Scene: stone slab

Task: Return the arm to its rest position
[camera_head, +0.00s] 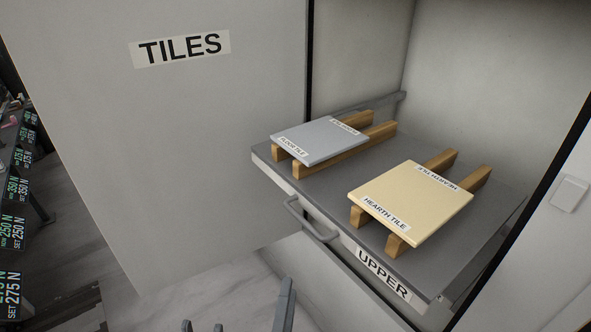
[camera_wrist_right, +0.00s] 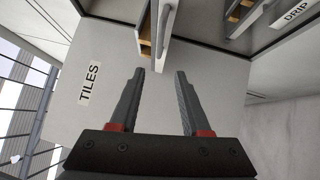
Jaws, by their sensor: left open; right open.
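My right gripper (camera_wrist_right: 160,85) is open and empty in the right wrist view, its two dark fingers spread apart. The pale handle (camera_wrist_right: 165,18) of the upper drawer lies beyond its fingertips, with a gap between. In the head view, a grey finger of my right gripper (camera_head: 284,303) rises at the bottom edge, below the drawer handle (camera_head: 311,222).
The pulled-out upper drawer (camera_head: 400,270) bears a grey tile (camera_head: 322,138) and a cream hearth tile (camera_head: 420,200) on wooden rails. The panel labelled TILES (camera_head: 180,48) stands at left. A lower compartment labelled DRIP (camera_wrist_right: 296,13) shows in the wrist view.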

